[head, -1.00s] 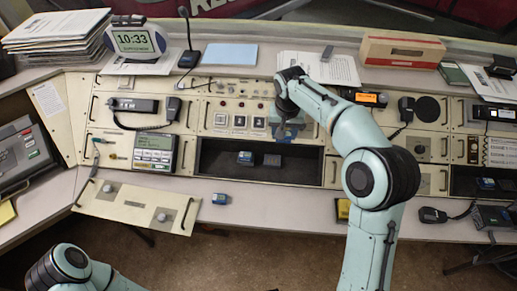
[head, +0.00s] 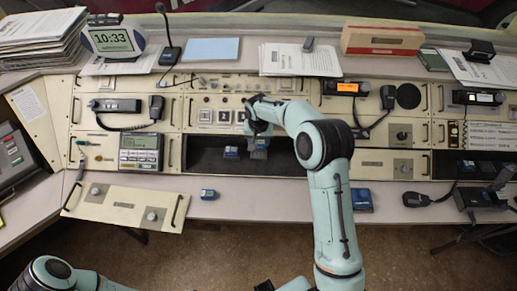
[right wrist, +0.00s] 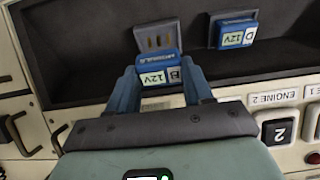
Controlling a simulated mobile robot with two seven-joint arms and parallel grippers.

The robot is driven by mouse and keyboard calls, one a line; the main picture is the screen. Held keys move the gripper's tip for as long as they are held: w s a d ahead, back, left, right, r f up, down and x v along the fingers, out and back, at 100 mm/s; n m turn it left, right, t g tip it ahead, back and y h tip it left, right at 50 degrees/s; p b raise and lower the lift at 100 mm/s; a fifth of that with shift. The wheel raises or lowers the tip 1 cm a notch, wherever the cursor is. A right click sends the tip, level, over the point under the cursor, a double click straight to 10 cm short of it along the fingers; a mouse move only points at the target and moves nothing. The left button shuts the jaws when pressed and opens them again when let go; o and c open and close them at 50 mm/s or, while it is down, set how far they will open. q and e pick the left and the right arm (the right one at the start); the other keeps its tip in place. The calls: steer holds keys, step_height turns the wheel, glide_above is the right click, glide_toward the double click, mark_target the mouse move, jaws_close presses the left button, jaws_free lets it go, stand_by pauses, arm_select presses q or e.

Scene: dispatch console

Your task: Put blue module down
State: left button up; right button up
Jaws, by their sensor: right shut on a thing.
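My right gripper (right wrist: 160,95) is shut on a blue module (right wrist: 158,72) marked 12V and B. It holds the module at the open bay (head: 200,165) in the console. A grey slotted socket plate (right wrist: 155,37) shows just beyond the module; I cannot tell whether the two touch. Another blue module (right wrist: 235,35), marked D, sits in the bay to the right in the right wrist view. In the head view this module (head: 231,152) is left of my right gripper (head: 258,142). My left gripper is out of the picture.
A small blue module (head: 208,194) lies on the desk ledge, left of my right arm. A blue box (head: 361,200) lies right of the arm. A removed cream panel (head: 125,205) lies at the front left. Console buttons (right wrist: 278,130) are close to the gripper.

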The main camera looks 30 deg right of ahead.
mark_target(259, 154)
steer(key=shift+f, duration=2.5)
steer(key=shift+f, duration=0.2)
steer(key=o, duration=1.1)
steer(key=shift+r, duration=0.15)
step_height(259, 154, up, 12)
steer(key=s+a, duration=0.1)
steer(key=shift+s, duration=0.3)
